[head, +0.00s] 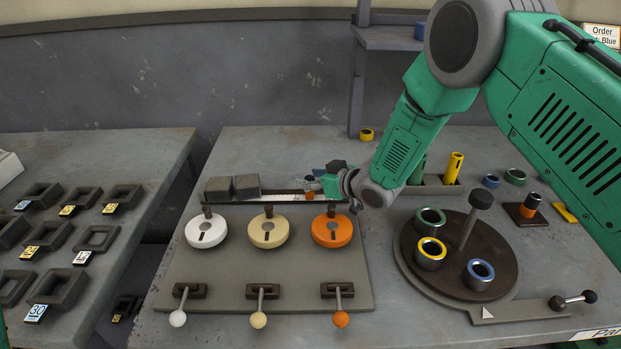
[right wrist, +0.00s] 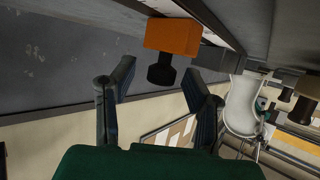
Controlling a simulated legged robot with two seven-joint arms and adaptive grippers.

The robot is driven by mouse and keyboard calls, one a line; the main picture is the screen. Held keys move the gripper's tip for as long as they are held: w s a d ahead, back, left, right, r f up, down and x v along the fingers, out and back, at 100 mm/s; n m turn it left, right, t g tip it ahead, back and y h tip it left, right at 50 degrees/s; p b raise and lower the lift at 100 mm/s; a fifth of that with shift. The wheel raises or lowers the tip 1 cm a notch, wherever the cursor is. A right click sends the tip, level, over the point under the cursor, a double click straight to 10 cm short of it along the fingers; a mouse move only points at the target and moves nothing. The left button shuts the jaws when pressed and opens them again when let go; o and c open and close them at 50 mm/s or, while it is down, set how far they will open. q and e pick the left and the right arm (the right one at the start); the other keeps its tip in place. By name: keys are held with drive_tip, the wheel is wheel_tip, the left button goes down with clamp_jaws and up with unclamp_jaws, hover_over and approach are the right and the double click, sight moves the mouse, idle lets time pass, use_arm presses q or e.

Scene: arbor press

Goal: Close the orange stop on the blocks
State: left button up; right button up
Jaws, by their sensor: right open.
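Two dark grey blocks (head: 232,188) sit side by side at the left end of a narrow rail (head: 282,190). My right gripper (head: 322,177) is at the rail's right part, with a clear gap between it and the blocks. In the right wrist view the orange stop (right wrist: 173,36) has a black knob (right wrist: 163,71). My right gripper's fingers (right wrist: 160,75) are open, one on each side of the knob, with space visible on both sides. In the head view the gripper mostly hides the stop. My left gripper is not in view.
In front of the rail are white (head: 205,232), cream (head: 268,231) and orange (head: 332,230) discs, with levers below. A round turntable (head: 410,240) with coloured rings and a post (head: 473,215) stands to the right. A grey shelf post (head: 356,90) rises behind.

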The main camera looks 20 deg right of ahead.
clamp_jaws()
drive_tip(key=a, duration=0.2)
drive_tip(key=w+a+b, duration=0.1)
drive_tip(key=a, duration=0.2)
drive_tip(key=w+a+b, duration=0.1)
drive_tip(key=a, duration=0.2)
drive_tip(key=shift+w+a, duration=0.2)
drive_tip(key=shift+a, duration=0.05)
unclamp_jaws()
drive_tip(key=shift+d, duration=0.2)
drive_tip(key=shift+r, duration=0.15)
wheel_tip(320, 180, up, 10)
drive_tip(key=shift+f, duration=0.2)
